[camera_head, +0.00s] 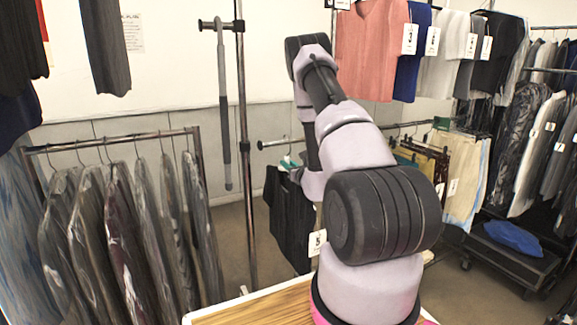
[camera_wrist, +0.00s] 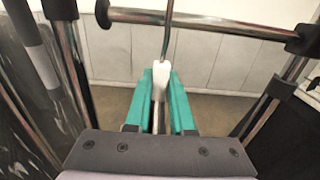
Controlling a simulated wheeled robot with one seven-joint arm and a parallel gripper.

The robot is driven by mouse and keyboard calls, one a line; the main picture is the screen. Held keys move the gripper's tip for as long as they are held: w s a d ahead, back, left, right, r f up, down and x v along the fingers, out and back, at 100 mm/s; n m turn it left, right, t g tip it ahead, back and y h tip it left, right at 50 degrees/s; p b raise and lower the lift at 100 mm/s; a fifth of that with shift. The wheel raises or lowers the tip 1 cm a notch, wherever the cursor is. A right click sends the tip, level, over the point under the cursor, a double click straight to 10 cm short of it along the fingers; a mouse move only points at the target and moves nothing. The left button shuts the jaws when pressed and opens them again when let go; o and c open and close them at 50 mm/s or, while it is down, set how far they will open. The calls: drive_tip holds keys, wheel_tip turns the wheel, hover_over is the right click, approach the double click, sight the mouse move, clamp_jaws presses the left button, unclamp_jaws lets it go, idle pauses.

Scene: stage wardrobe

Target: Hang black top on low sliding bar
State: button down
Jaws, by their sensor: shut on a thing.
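The black top (camera_head: 290,215) hangs below my gripper (camera_head: 289,162) in the head view, partly hidden by my arm. In the wrist view my gripper (camera_wrist: 160,100) has teal fingers shut on the white neck of a hanger (camera_wrist: 160,78). Its thin metal hook (camera_wrist: 167,40) rises to the low sliding bar (camera_wrist: 215,23) and crosses it in the picture. I cannot tell whether the hook rests on the bar. In the head view the low sliding bar (camera_head: 280,143) sticks out right from the upright pole, close to my gripper.
A rack of dark patterned garments (camera_head: 130,230) stands at left. A wooden tabletop (camera_head: 245,310) is at the front. Trousers (camera_head: 465,180) and more clothes hang at right, above a low black trolley (camera_head: 510,262). A grey rod (camera_head: 224,110) hangs beside the pole (camera_head: 245,160).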

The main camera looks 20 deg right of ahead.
drive_tip(key=shift+w+a, duration=0.1)
drive_tip(key=shift+w, duration=3.15)
drive_tip(key=shift+w, duration=0.1)
drive_tip(key=shift+f, duration=0.35)
drive_tip(key=shift+f, duration=0.55)
drive_tip(key=shift+f, duration=0.2)
drive_tip(key=shift+f, duration=0.55)
drive_tip(key=c, duration=0.7)
unclamp_jaws()
